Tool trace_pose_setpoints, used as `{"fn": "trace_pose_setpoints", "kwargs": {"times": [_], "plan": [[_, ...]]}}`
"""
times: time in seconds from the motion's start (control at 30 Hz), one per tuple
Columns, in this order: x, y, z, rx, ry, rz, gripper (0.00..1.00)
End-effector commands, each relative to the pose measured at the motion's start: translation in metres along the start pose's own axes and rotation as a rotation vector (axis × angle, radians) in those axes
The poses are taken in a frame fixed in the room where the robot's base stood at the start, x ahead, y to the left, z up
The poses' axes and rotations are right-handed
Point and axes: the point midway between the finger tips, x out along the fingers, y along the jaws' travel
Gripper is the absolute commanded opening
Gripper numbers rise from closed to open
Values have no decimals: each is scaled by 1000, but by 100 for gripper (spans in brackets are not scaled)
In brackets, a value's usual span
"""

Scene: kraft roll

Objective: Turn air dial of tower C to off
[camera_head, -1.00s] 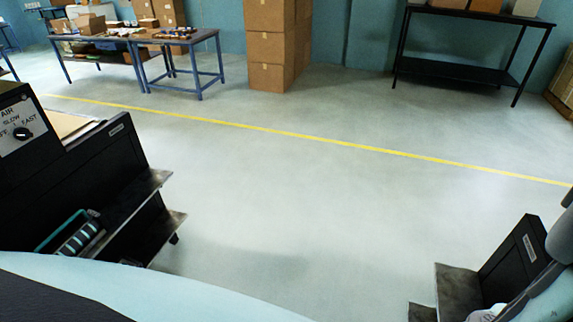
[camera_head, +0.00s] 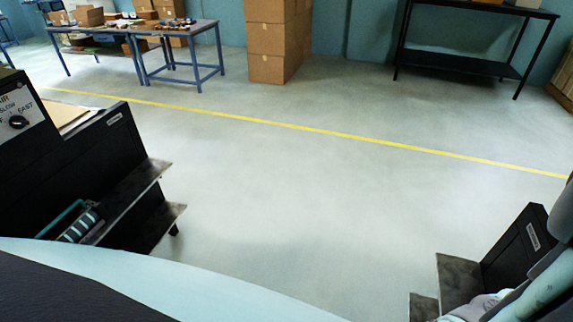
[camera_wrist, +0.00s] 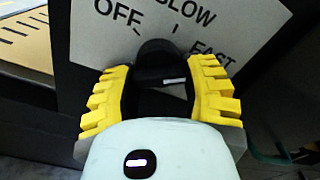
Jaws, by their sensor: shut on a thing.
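In the wrist view, a black dial knob (camera_wrist: 158,52) sits on a pale plate (camera_wrist: 105,40) marked OFF, SLOW and FAST. My gripper (camera_wrist: 163,78), with yellow ridged fingers, is shut on the knob from both sides. A short white mark shows on the black part between the fingers; where the knob points is not clear. The plate is cut off at the top and no tower letter shows. In the head view, another air dial (camera_head: 18,122) is on a black tower (camera_head: 85,150) at the left, with no gripper on it. My gripper is not visible there.
A second black tower (camera_head: 518,250) with metal steps stands at the lower right, partly behind my arm. Open floor (camera_head: 310,190) lies between the towers, crossed by a yellow line. Tables, stacked boxes (camera_head: 270,40) and a black rack (camera_head: 465,60) stand at the back.

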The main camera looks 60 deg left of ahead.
Motion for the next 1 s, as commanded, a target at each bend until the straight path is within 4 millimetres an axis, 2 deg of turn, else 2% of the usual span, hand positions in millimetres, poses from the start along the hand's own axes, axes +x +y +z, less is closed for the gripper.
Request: {"fn": "trace_pose_setpoints", "kwargs": {"times": [0.03, 0.17, 0.57, 1.0], "plan": [[1, 2, -8, -14, 5, -8, 11], [1, 1, -9, -78, 7, -11, 11], [1, -2, -4, -314, 5, -5, 11], [1, -6, 1, -719, 4, -1, 11]]}}
